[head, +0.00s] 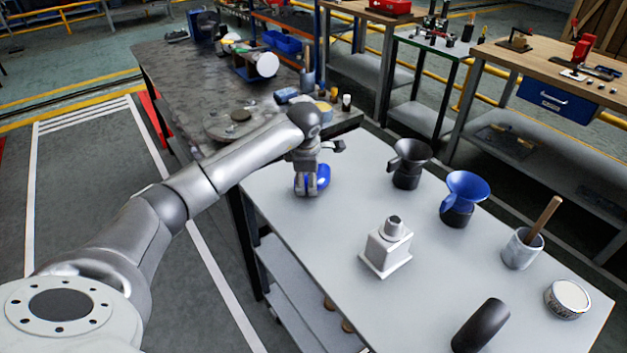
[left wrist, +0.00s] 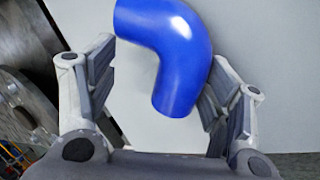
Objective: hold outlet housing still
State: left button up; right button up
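A glossy blue bent pipe piece (head: 324,178), which I take for the outlet housing, stands on the light grey table (head: 300,222) near its far left corner. My left gripper (head: 311,176) is over it, pointing down, with a finger covering part of it. In the left wrist view, the blue piece (left wrist: 165,50) sits between the two spread fingers of my left gripper (left wrist: 162,55). The right finger is very close to it; I cannot tell whether it touches. A gap shows beside the left finger. My right gripper is not in view.
The table also holds a silver block-shaped part (head: 387,250), a black funnel-topped jug (head: 408,163), a blue funnel-topped one (head: 464,192), a cup with a wooden handle (head: 522,250), a round tin (head: 567,298) and a dark cylinder (head: 482,325). A cluttered dark bench (head: 190,80) stands behind.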

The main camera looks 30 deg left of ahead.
pick_arm(q)
jog(key=c, duration=1.1)
jog(key=shift+c, duration=0.2)
jog(key=shift+r, duration=0.1)
